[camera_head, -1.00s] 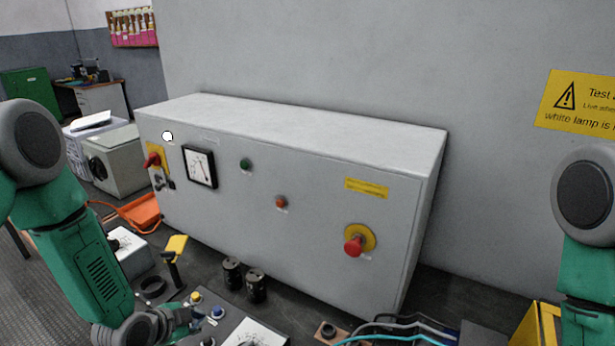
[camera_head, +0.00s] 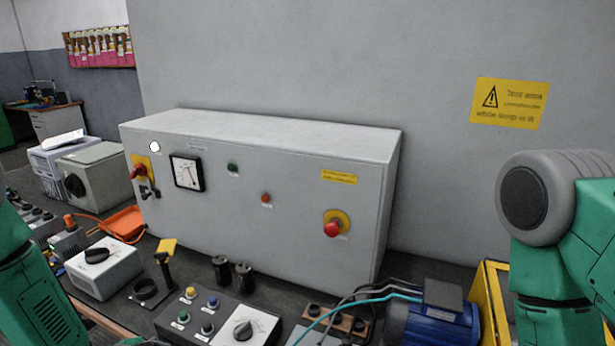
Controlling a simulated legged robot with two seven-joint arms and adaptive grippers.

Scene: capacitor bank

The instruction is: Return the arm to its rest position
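My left arm shows as green and grey links at the lower left edge; its gripper is out of the picture. My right arm shows as green and grey links at the right edge; its gripper is also out of the picture. The grey control cabinet (camera_head: 270,200) stands on the bench against the wall. Its front has a red rotary switch (camera_head: 138,172), a dial meter (camera_head: 187,172), a green button (camera_head: 233,168), a small red button (camera_head: 266,198) and a red emergency knob (camera_head: 332,229). A white lamp (camera_head: 154,147) sits at its upper left. Neither arm touches the cabinet.
On the bench are a button box (camera_head: 199,316), two dark cylinders (camera_head: 244,278), a yellow-topped lever (camera_head: 166,262), a white box with a knob (camera_head: 104,267), an orange tray (camera_head: 126,222), a blue motor (camera_head: 432,325) with cables, and a yellow frame (camera_head: 487,300). A warning sign (camera_head: 509,103) hangs behind.

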